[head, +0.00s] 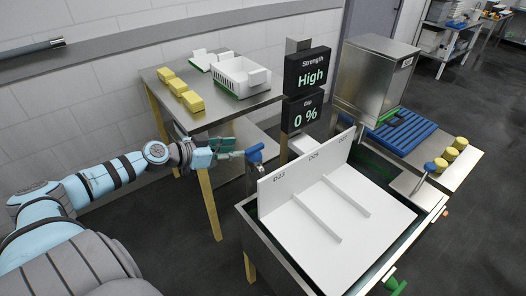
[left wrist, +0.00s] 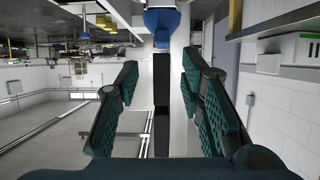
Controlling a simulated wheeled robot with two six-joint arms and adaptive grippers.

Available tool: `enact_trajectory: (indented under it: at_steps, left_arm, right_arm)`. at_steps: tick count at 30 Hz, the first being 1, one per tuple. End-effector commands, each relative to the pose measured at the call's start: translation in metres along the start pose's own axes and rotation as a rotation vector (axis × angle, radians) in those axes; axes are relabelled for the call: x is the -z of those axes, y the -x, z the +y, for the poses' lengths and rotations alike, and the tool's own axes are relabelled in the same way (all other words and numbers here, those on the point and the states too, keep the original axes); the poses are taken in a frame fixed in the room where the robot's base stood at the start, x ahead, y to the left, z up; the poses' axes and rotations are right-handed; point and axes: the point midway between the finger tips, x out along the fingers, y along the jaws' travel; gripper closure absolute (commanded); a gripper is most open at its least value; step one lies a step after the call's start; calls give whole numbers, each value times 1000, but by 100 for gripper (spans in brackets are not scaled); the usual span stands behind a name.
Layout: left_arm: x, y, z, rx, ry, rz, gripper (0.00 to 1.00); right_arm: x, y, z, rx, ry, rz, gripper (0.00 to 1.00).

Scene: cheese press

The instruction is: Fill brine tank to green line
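The steel brine tank (head: 268,256) stands at the right of the head view, with a white divided panel (head: 335,215) marked D23, D25 and D27 over it. A green strip (head: 376,166) shows on the inner back wall; the liquid level cannot be made out. A blue tap handle (head: 254,153) stands at the tank's back left corner. My left gripper (head: 229,149) is open and empty, just left of the handle. In the left wrist view, the open fingers (left wrist: 160,95) face the blue handle (left wrist: 161,20), which is beyond the tips. My right gripper is out of view.
Signs above the tank read Strength High (head: 310,71) and Dip 0 % (head: 305,113). A steel table (head: 232,108) with yellow blocks (head: 179,88) and a white crate (head: 240,76) stands behind my left arm. A blue rack (head: 405,130) lies right. A green handle (head: 395,286) is low front.

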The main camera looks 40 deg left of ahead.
Motion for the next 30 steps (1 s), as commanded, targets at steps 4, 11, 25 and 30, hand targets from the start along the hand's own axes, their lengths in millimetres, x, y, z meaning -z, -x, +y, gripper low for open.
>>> enact_trajectory:
  at_steps: [4, 11, 25, 30]
  left_arm:
    - [-14, -24, 0, 1, -4, 9, 65]
    - [-12, -47, -2, 10, -3, 6, 65]
    - [-4, -126, -2, 9, 4, 4, 65]
    - [-4, -129, -2, 8, 3, 1, 65]
  right_arm:
    - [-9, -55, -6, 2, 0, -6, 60]
    - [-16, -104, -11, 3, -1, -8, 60]
    - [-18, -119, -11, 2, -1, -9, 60]
    - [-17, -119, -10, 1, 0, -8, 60]
